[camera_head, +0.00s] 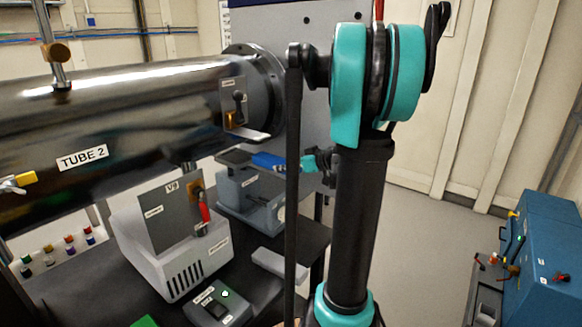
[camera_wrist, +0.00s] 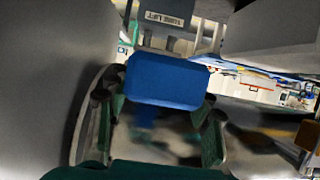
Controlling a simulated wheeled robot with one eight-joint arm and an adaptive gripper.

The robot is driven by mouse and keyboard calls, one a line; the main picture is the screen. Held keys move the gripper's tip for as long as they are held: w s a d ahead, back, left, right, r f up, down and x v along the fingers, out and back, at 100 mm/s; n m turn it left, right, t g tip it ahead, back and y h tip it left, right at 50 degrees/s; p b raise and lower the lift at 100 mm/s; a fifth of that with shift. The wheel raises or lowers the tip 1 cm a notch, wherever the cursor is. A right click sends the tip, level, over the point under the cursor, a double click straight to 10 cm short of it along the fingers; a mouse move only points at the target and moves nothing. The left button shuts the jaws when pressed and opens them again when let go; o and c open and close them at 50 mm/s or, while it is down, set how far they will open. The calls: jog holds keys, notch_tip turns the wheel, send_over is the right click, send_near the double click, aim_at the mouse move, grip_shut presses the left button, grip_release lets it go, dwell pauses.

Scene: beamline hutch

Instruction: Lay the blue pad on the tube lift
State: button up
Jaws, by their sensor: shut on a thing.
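The blue pad (camera_head: 267,161) is in my gripper (camera_head: 308,163), below the flange end of the tube. In the wrist view the blue pad (camera_wrist: 168,82) lies between the two fingers of my gripper (camera_wrist: 160,103), which are shut on its sides. The tube lift (camera_head: 262,217) is a grey unit on the dark bench under the tube end. In the wrist view the tube lift (camera_wrist: 190,41) is just beyond the pad, with its label showing. The pad is close to the lift's dark top; I cannot tell whether they touch.
The large dark tube marked TUBE 2 (camera_head: 130,110) runs just above. A grey box with a red-handled valve panel (camera_head: 170,245) stands left of the lift. A small grey controller (camera_head: 217,303) lies on the bench in front. A blue cabinet (camera_head: 545,250) is at right.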

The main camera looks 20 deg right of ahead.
aim_at(256, 154)
jog(key=shift+r+x, duration=0.2)
jog(key=shift+x, duration=0.6)
jog(key=shift+r+x, duration=0.15)
jog(key=shift+x, duration=0.6)
jog(key=shift+r+x, duration=0.2)
jog(key=shift+x, duration=0.6)
jog(key=shift+w+a, duration=1.25)
jog(key=shift+w, duration=0.45)
jog(key=shift+w+a, duration=1.25)
jog(key=shift+w, duration=0.45)
jog(key=shift+w+a, duration=1.2)
jog(key=shift+w, duration=0.5)
jog(key=shift+f, duration=0.55)
jog(key=o, duration=1.6)
jog(key=v, duration=1.2)
jog(key=shift+s+d, duration=0.8)
jog(key=shift+s, duration=0.3)
jog(key=shift+s+d, duration=0.75)
jog(key=shift+s, duration=0.35)
jog(key=shift+s+d, duration=0.8)
jog(key=shift+s, duration=0.25)
